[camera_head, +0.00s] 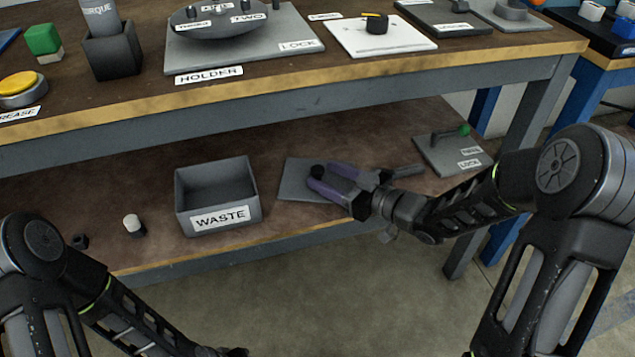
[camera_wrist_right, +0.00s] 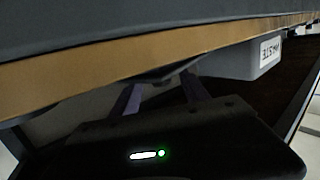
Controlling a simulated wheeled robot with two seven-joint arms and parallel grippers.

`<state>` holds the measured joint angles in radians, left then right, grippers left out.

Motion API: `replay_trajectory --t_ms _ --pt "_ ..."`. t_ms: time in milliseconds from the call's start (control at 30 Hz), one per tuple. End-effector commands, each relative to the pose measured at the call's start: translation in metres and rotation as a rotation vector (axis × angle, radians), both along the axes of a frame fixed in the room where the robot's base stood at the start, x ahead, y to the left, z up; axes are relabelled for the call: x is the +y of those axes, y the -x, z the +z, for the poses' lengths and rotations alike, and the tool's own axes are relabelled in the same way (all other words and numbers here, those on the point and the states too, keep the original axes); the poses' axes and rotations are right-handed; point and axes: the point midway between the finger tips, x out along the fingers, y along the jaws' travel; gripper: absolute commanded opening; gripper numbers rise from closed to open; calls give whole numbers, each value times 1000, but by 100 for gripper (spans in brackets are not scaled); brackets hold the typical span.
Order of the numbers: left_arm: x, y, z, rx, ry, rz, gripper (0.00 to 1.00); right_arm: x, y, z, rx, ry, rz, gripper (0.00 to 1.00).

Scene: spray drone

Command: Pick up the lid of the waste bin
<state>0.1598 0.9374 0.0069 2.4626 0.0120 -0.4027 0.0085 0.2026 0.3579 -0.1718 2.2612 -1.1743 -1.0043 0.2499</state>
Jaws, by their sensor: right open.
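The waste bin (camera_head: 213,200) is an open grey box labelled WASTE on the lower shelf. Its lid (camera_head: 293,184) appears to be the flat grey plate with a black knob just right of the bin. My right gripper (camera_head: 315,180) is over the lid, its purple fingers open and close around the knob. I cannot tell whether they touch it. In the right wrist view the two fingers (camera_wrist_right: 158,92) are spread apart, and the bin (camera_wrist_right: 255,62) shows beyond them; the lid is not clear there. My left arm is low at the left, its gripper out of frame.
The upper tabletop (camera_head: 270,100) overhangs the lower shelf (camera_head: 385,135) behind my right gripper. A small white-topped cylinder (camera_head: 134,225) and a dark nut (camera_head: 80,241) lie left of the bin. A plate with a green-tipped lever (camera_head: 455,150) sits to the right.

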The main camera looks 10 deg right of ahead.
Motion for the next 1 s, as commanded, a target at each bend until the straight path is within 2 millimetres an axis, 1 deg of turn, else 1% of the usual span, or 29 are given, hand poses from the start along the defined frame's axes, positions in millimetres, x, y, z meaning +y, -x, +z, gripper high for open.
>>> replay_trajectory --t_ms 33,67,233,833,867,1000 --pt "1 -1 -9 -1 1 1 54 7 -6 -5 -2 0 4 53" --pt "1 -2 -11 0 1 2 54 10 -10 -5 -2 0 5 53" --pt "1 -3 -14 -2 3 3 54 20 -25 -5 0 1 2 53" --pt "1 -3 -13 -1 3 2 54 20 -26 -4 1 1 0 53" --pt "1 -3 -13 -1 3 2 54 20 -26 -4 1 1 0 52" --pt "1 -2 -13 -1 3 2 54 20 -26 -4 1 1 0 41"
